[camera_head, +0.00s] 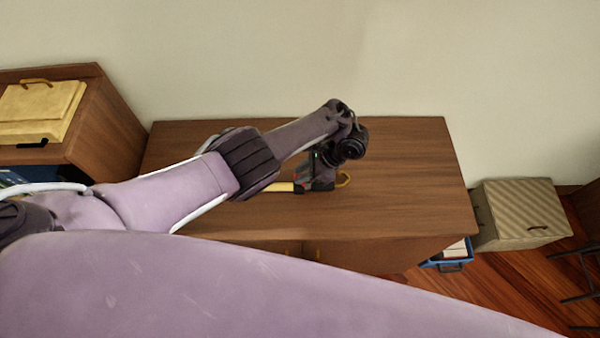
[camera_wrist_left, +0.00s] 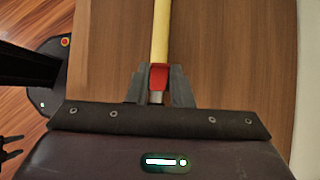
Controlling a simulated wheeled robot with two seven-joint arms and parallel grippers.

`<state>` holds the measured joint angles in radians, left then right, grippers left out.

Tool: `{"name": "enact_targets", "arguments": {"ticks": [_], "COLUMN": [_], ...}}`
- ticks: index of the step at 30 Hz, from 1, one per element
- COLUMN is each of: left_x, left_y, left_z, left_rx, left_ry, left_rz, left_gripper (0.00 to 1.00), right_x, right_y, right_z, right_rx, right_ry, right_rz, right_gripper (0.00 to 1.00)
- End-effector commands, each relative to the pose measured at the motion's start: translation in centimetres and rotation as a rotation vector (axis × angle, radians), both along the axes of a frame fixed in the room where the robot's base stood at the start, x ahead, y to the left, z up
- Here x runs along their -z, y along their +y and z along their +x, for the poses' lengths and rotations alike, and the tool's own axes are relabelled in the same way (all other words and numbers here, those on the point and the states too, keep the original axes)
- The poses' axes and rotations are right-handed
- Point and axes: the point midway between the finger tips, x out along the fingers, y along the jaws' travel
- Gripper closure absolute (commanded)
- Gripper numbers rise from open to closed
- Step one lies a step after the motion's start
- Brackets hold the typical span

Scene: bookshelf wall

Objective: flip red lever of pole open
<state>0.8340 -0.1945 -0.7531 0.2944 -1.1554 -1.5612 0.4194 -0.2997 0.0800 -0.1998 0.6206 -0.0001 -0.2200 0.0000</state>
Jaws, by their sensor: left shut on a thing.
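The pole (camera_head: 283,187) is a yellow stick lying along the wooden cabinet top in the head view. My left gripper (camera_wrist_left: 158,80) is shut on the pole at the red part, one finger on each side. Whether the red part is the lever and how it stands is unclear. My right gripper is not seen.
The wooden cabinet top (camera_head: 400,190) is otherwise clear, with the wall behind it. A yellow box (camera_head: 38,110) sits on a wooden shelf at left. A striped box (camera_head: 522,215) and a blue bin (camera_head: 450,262) are at right, beyond the cabinet's edge.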

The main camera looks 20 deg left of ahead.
Motion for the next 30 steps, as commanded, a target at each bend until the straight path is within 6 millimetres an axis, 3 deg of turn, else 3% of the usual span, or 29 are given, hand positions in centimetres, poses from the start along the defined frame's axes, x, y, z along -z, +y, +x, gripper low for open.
{"name": "enact_targets", "arguments": {"ticks": [16,17,21,30], "left_x": [0.06,0.06,0.06,-0.08], "left_y": [-0.10,-0.11,-0.11,-0.23], "left_z": [-0.01,-0.01,-0.01,0.05], "left_rx": [-0.001,-0.001,-0.001,-0.001], "left_ry": [0.008,0.008,0.008,0.007], "left_rz": [0.025,0.025,0.024,0.023], "left_gripper": [1.00,0.78,0.59,0.58], "right_x": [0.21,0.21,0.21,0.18], "right_y": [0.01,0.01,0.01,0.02], "right_z": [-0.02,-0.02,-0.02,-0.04], "right_rx": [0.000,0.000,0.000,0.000], "right_ry": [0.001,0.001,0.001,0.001], "right_rz": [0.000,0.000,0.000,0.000], "right_gripper": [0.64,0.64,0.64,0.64]}}
